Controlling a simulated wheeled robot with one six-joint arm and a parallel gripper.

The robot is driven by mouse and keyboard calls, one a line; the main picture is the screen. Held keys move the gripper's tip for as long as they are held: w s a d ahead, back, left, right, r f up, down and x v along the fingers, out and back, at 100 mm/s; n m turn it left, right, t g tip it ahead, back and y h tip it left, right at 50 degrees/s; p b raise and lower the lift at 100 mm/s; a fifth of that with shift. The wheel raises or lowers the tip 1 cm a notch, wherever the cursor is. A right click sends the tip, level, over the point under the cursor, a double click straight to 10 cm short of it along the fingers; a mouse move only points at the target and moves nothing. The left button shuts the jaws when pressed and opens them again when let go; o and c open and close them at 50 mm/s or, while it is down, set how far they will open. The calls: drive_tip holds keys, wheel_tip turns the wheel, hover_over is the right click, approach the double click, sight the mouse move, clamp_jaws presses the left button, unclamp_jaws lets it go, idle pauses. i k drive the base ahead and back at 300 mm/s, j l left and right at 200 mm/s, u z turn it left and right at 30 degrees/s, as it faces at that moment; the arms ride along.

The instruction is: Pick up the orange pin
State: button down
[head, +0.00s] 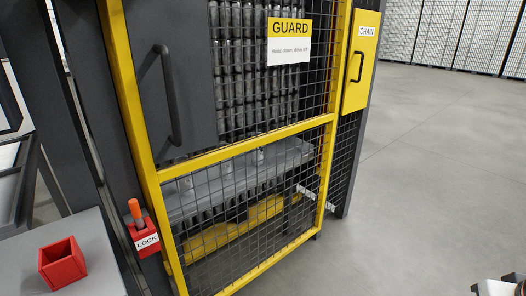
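The orange pin (135,210) stands upright in a red lock block (140,227), which has a white label reading LOCK (147,242). The block is mounted at the lower left of the yellow-framed guard door (160,215). The pin's upper part shows above the block; its lower part is hidden inside. Fingers of my gripper do not show in the head view. Only a small white, black and orange piece shows at the bottom right corner, and I cannot tell which part it is.
An open red box (62,262) sits on a grey table (100,262) at the lower left, near the lock. The guard has a dark handle (168,95) and a yellow CHAIN panel (361,62). Stacked cans (230,60) stand behind the mesh. The floor (430,170) at right is clear.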

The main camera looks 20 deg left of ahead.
sight(136, 209)
drive_tip(key=u, duration=1.8)
